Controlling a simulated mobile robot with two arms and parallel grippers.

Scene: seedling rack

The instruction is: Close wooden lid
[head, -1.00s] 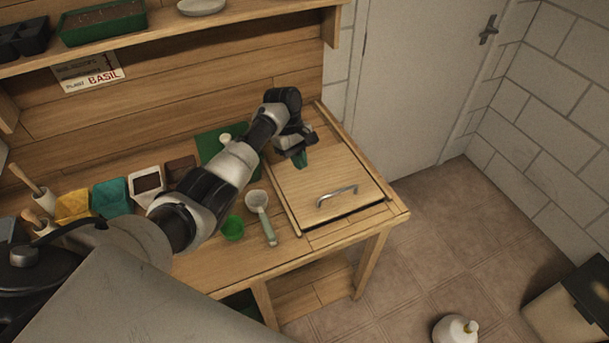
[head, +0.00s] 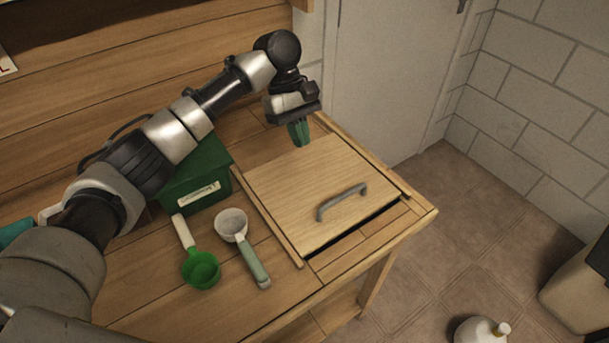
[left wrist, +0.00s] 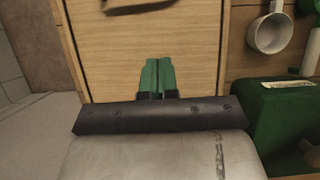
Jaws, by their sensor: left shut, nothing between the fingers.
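The wooden lid (head: 295,190) is a flat pale board with a grey bar handle (head: 342,201) near its front edge. It lies between two wooden side rails on the bench. A narrow dark gap (head: 375,219) shows between its front edge and the bench's front strip. My left gripper (head: 299,134) has green fingers, shut and empty, pointing down at the lid's far edge. Contact cannot be told. In the left wrist view the shut fingers (left wrist: 158,78) show against the lid (left wrist: 150,45), with the handle cut off at the top. My right gripper is not in view.
A green box (head: 196,178) stands left of the lid. A white scoop with a pale green handle (head: 242,245) and a green scoop (head: 201,268) lie on the bench at left. A white bottle (head: 480,331) is on the floor. Bare bench lies at front left.

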